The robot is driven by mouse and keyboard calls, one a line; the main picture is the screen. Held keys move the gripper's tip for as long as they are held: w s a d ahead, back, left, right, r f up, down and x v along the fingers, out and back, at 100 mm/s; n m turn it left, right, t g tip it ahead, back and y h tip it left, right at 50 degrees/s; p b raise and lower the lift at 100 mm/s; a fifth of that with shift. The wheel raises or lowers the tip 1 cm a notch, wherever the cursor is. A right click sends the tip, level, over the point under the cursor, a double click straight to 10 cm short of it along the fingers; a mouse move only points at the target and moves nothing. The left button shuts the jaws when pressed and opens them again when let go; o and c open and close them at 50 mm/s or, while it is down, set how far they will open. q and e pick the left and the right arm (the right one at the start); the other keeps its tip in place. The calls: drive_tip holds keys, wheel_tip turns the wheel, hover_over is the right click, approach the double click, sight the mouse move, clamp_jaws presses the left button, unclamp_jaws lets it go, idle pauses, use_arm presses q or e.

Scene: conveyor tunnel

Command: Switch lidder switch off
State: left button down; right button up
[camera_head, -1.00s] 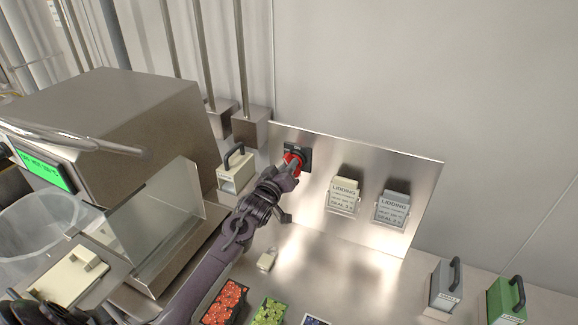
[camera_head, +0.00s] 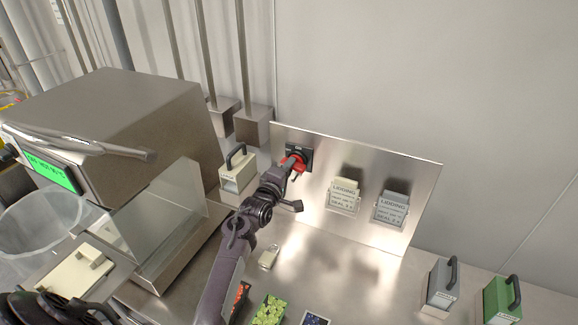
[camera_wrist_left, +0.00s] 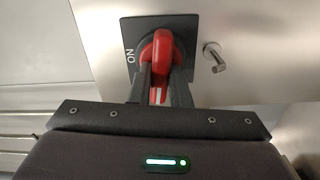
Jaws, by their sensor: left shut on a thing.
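The lidder switch has a red rotary handle (camera_head: 299,166) on a black square plate (camera_head: 304,152), mounted at the upper left of the steel panel. In the left wrist view the red handle (camera_wrist_left: 162,48) stands out from the black plate (camera_wrist_left: 128,32), with "ON" lettered at the plate's left edge. My left gripper (camera_head: 291,168) is at the switch. In the left wrist view its fingers (camera_wrist_left: 160,74) are shut on the red handle, which is partly hidden between them. My right gripper is not in view.
A cream handled block (camera_head: 237,179) stands close left of my arm. A grey block (camera_head: 441,285) and a green block (camera_head: 500,298) stand at the right. Punnets (camera_head: 267,309) lie below.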

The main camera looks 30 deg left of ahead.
use_arm(q)
drive_tip(key=shift+f+n, duration=0.1)
drive_tip(key=shift+n, duration=0.5)
drive_tip(key=c, duration=1.4)
unclamp_jaws()
drive_tip(key=shift+a, duration=0.1)
drive_tip(key=shift+o, duration=0.2)
drive_tip(key=shift+s, duration=0.1)
drive_tip(key=s+b, duration=0.1)
drive_tip(key=s, duration=0.6)
drive_tip(key=shift+s+d+b, duration=0.25)
drive_tip(key=shift+s+b, duration=0.05)
drive_tip(key=shift+s, duration=0.05)
